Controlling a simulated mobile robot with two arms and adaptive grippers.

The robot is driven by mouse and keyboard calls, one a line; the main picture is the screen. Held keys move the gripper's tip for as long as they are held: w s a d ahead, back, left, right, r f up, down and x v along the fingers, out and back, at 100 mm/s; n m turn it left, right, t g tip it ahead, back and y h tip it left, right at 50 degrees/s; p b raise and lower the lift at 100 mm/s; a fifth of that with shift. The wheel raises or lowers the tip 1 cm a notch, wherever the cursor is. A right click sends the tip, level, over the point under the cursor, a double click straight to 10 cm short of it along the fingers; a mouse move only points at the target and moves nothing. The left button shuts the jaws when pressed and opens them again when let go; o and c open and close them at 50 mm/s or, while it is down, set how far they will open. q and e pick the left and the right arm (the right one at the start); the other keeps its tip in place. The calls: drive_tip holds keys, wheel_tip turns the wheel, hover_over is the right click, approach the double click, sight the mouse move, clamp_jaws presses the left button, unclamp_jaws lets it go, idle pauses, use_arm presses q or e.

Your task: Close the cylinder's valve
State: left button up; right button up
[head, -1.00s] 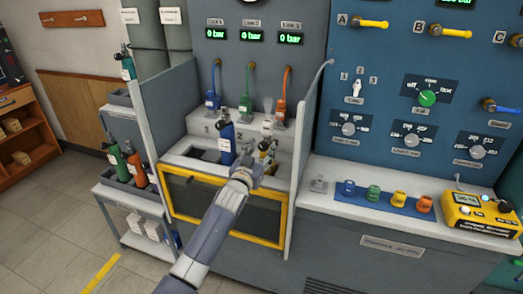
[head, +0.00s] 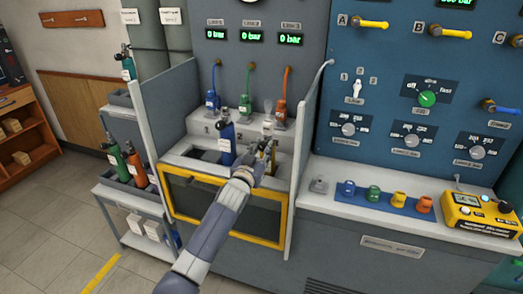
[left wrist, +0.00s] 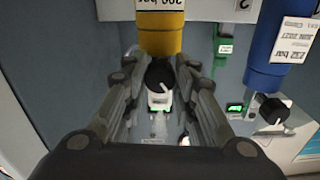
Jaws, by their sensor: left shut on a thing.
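In the left wrist view, a yellow cylinder (left wrist: 161,28) with a white label carries a valve with a round black knob (left wrist: 159,74). My left gripper (left wrist: 160,70) has its fingers on both sides of this knob and is shut on it. In the head view my left gripper (head: 258,168) is inside the bench bay, at the yellow cylinder, and hides most of it. A blue cylinder (head: 227,146) stands to its left; in the left wrist view the blue cylinder (left wrist: 285,45) has its own black knob (left wrist: 273,110). My right gripper is not in view.
Grey side panels (head: 305,150) and a yellow-framed front door (head: 215,178) bound the bay. Several hoses with coloured connectors hang behind it, under displays (head: 250,35) reading 0 bar. A yellow device (head: 478,214) and coloured adapters (head: 373,194) lie on the right counter.

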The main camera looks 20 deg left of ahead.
use_arm(q)
drive_tip(key=m, duration=0.3)
drive_tip(key=shift+p, duration=0.3)
drive_tip(key=shift+m, duration=1.9)
drive_tip(key=o, duration=1.1)
